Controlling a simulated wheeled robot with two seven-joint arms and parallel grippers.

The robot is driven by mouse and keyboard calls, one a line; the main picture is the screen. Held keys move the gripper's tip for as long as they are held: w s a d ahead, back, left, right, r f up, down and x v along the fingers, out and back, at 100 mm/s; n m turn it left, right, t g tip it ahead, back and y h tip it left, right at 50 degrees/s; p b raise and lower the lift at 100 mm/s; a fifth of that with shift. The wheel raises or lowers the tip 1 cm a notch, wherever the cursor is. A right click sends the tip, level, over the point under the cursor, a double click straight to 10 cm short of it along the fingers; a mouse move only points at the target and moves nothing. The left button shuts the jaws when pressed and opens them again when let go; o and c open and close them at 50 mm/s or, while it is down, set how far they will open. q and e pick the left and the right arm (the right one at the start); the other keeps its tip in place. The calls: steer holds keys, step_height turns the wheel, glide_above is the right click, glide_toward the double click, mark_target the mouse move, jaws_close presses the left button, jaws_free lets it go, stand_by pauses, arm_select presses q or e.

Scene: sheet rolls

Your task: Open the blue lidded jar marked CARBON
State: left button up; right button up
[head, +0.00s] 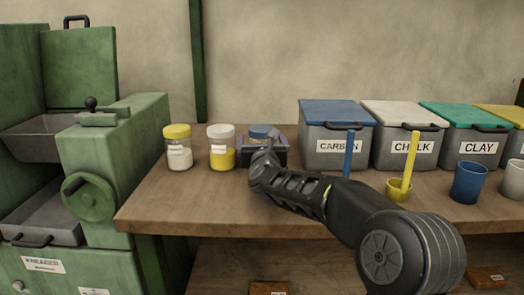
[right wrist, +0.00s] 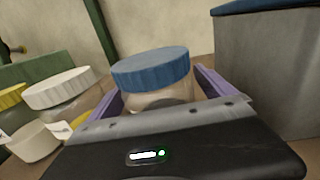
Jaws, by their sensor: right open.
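The blue-lidded jar (head: 259,131) stands on the wooden bench, mostly hidden behind my right gripper in the head view. In the right wrist view its ribbed blue lid (right wrist: 150,70) is on the clear body, and no label shows. My right gripper (right wrist: 160,92) is open, with one purple finger on each side of the jar, below the lid. In the head view the gripper (head: 272,146) is at the jar, partly covered by my arm. I cannot tell whether the fingers touch the jar. My left gripper is out of view.
A white-lidded jar (head: 221,133) and a yellow-lidded jar (head: 177,133) stand left of it. A grey bin marked CARBON (head: 325,155) with a blue lid stands close on the right, with bins marked CHALK (head: 388,158) and CLAY (head: 455,153) beyond. A green machine (head: 115,150) is at left.

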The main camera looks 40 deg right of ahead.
steer(key=shift+w, duration=0.1)
steer(key=shift+c, duration=0.4)
steer(key=c, duration=1.7)
steer(key=shift+r, duration=0.1)
step_height(320, 180, up, 10)
steer(key=p, duration=0.4)
steer(key=shift+p, duration=0.35)
steer(key=o, duration=1.1)
steer(key=shift+c, duration=0.2)
jaws_close()
